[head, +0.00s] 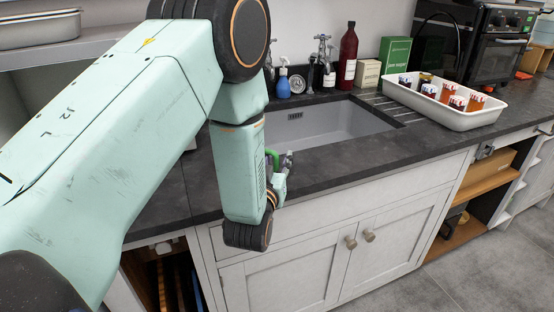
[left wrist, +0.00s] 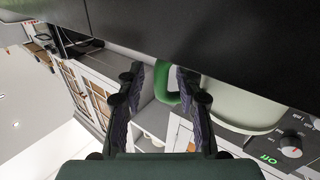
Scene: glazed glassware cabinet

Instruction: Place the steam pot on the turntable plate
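A green handle (left wrist: 162,83) shows between and behind the fingertips, with a visible gap to the left finger. The handle seems to belong to a pale green rounded vessel (left wrist: 240,103), perhaps the steam pot, partly cut off by the right finger. A bit of green (head: 271,156) also shows beside the gripper in the head view; my arm hides the rest. I cannot make out a turntable plate. My right gripper is not in view.
A sink (head: 330,122) is set in the dark counter (head: 345,160). A white tray of jars (head: 443,112), a red bottle (head: 348,56) and an oven (head: 497,58) stand farther right. A panel with a knob (left wrist: 291,144) shows in the left wrist view.

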